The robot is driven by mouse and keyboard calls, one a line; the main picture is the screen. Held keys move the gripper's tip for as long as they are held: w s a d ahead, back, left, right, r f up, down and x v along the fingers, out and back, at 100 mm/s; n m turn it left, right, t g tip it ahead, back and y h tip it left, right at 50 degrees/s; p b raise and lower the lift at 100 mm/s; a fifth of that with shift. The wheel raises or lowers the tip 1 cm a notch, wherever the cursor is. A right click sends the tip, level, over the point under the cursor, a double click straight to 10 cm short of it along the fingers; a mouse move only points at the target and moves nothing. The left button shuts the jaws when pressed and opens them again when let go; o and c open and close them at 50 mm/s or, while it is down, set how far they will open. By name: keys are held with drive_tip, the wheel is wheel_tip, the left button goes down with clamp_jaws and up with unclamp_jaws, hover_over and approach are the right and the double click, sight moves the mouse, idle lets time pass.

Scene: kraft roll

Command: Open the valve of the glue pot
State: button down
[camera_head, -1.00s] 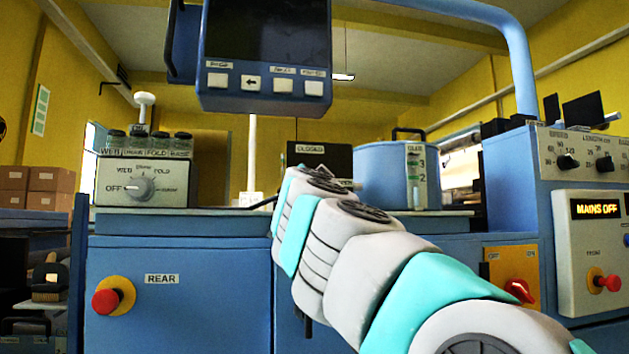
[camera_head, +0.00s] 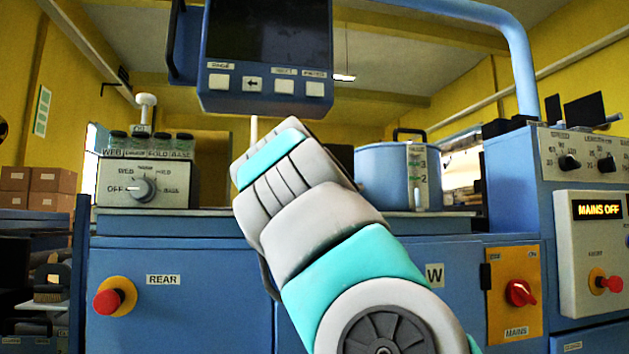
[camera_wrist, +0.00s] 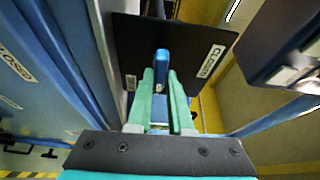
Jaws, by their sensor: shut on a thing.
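The glue pot (camera_head: 384,176) is a blue pot with a level scale on its side, standing on the machine top right of my arm in the head view. In the wrist view, my gripper (camera_wrist: 162,80) has its two teal fingers shut on an upright blue handle (camera_wrist: 162,58). The handle stands in front of a black plate (camera_wrist: 130,42) with a label (camera_wrist: 211,61) that appears to read CLOSED. In the head view my arm hides the gripper, the handle and most of the plate. Whether the handle joins the pot cannot be seen.
A blue-framed screen (camera_head: 266,50) hangs above my arm. A selector box (camera_head: 144,185) with a dial is at left. A red stop button (camera_head: 108,301) is on the front panel. At right are a red mains switch (camera_head: 520,293) and a MAINS OFF display (camera_head: 597,210).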

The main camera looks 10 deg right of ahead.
drive_tip(key=shift+f+m, duration=0.15)
drive_tip(key=shift+m, duration=0.15)
idle(0.4)
drive_tip(key=c, duration=0.8)
unclamp_jaws()
drive_tip(key=b+v, duration=0.1)
drive_tip(key=v, duration=0.6)
drive_tip(key=shift+s+a, duration=0.15)
drive_tip(key=shift+s, duration=0.2)
drive_tip(key=shift+r, duration=0.25)
